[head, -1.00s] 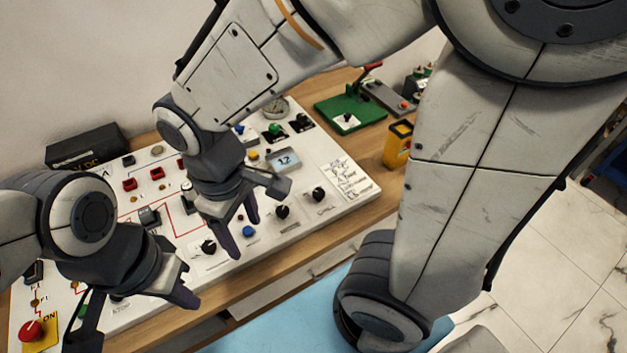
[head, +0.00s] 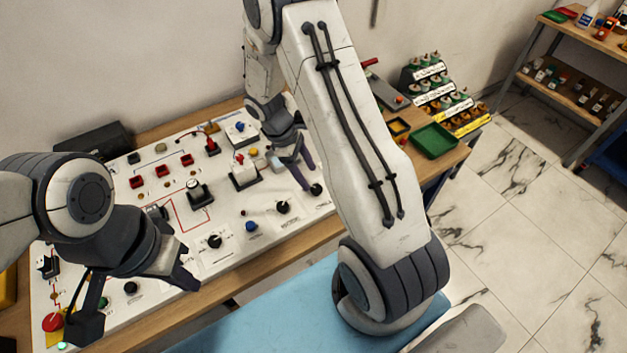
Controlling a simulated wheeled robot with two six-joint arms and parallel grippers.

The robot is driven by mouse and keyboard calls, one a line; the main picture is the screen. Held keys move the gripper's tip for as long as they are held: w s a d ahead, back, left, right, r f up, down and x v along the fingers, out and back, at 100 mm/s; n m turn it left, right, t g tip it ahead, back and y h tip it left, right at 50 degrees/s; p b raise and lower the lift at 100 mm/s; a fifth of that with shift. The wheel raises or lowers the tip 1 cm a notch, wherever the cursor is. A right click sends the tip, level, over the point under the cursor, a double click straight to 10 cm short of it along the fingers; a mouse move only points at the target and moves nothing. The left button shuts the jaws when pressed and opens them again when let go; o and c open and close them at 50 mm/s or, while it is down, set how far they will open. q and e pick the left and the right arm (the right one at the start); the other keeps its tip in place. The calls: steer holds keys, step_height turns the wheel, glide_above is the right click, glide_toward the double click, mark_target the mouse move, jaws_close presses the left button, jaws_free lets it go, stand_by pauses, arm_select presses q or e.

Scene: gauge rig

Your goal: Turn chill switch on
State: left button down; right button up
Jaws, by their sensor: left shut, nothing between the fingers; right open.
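The chill switch (head: 316,190) is a small black rotary knob at the right front of the white panel (head: 185,260), with small lettering below it. Its pointer setting is too small to tell. My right gripper (head: 304,174) is open, with its fingers pointing down just behind and left of this knob. Whether they touch it I cannot tell. My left gripper (head: 140,287) is shut and empty over the left front of the panel, well away from the switch.
A black knob (head: 283,207), a blue button (head: 252,226) and another black knob (head: 214,241) line the panel's front. A red emergency button (head: 53,322) is at the left. A green tray (head: 433,141) and bottle racks stand at the right back.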

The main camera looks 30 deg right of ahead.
mark_target(316, 188)
steer(key=x, duration=0.5)
steer(key=shift+p, duration=0.35)
steer(key=shift+a, duration=0.1)
jaws_close()
